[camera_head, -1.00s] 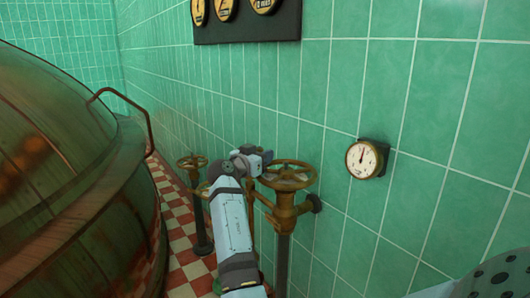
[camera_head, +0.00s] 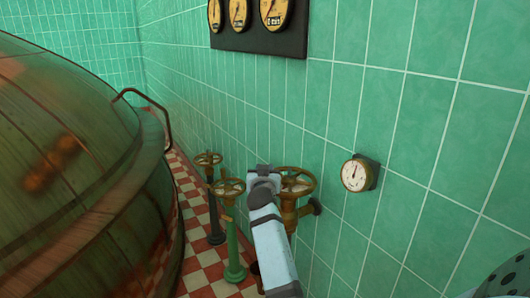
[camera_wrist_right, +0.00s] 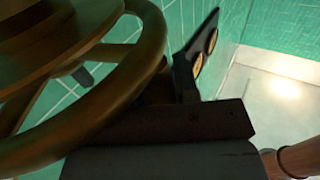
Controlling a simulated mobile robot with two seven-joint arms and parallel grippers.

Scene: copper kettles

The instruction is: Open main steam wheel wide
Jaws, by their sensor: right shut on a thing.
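A brass handwheel (camera_head: 299,181) sits on a brass valve body (camera_head: 290,216) at the tiled wall. It is the wheel my right gripper works on; no label naming it shows. My right gripper (camera_head: 277,180) is at the wheel's left side, shut on its rim. In the right wrist view the wheel (camera_wrist_right: 120,90) fills the upper left, and the dark gripper (camera_wrist_right: 175,125) lies against its rim. The arm hides part of the wheel's left side. My left gripper is not in view.
A green-post valve (camera_head: 230,230) and a dark-post valve (camera_head: 211,205) with brass wheels stand left of my arm. A large copper kettle (camera_head: 70,170) fills the left. A round gauge (camera_head: 355,174) is on the wall; a gauge panel (camera_head: 260,38) hangs above.

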